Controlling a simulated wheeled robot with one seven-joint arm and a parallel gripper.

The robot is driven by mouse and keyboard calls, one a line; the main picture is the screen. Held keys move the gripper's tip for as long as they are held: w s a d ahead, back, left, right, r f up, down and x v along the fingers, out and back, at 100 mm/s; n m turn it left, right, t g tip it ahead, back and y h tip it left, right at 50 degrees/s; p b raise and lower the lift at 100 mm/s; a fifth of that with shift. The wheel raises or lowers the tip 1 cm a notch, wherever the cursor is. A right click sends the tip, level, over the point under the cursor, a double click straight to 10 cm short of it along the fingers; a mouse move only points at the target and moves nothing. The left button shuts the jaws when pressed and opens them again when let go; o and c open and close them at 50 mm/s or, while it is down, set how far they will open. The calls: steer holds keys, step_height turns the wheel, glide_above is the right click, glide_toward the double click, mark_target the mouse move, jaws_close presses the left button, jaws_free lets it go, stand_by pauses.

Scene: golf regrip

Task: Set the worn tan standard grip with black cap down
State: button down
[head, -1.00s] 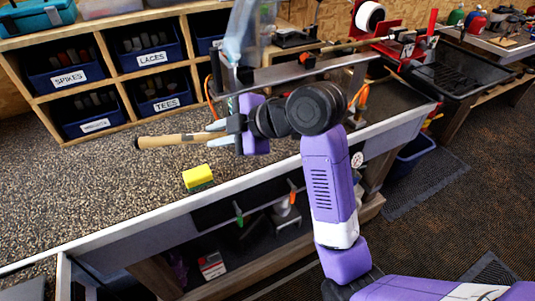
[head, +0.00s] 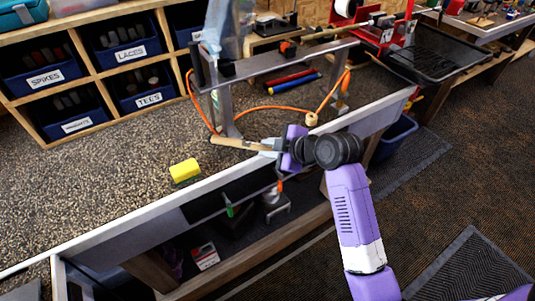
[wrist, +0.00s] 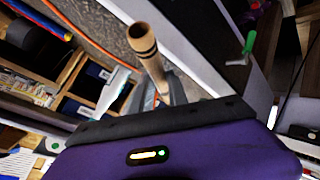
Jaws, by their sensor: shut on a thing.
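I cannot tell whether the grip touches the bench top. In the wrist view the grip (wrist: 150,62) sticks out away from my gripper (wrist: 168,95), with dark rings near a hollow-looking end. Its held part is mostly hidden by the jaws.
A yellow sponge (head: 184,170) lies on the speckled bench top (head: 110,190). A metal stand (head: 280,62) with orange hose rises behind the grip. Red and blue rods (head: 293,82) lie beneath it. Labelled bins (head: 45,75) stand at the back left. The bench's left part is clear.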

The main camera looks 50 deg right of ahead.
steer(key=shift+f, duration=1.55)
steer(key=shift+f, duration=0.1)
steer(key=c, duration=1.3)
jaws_free()
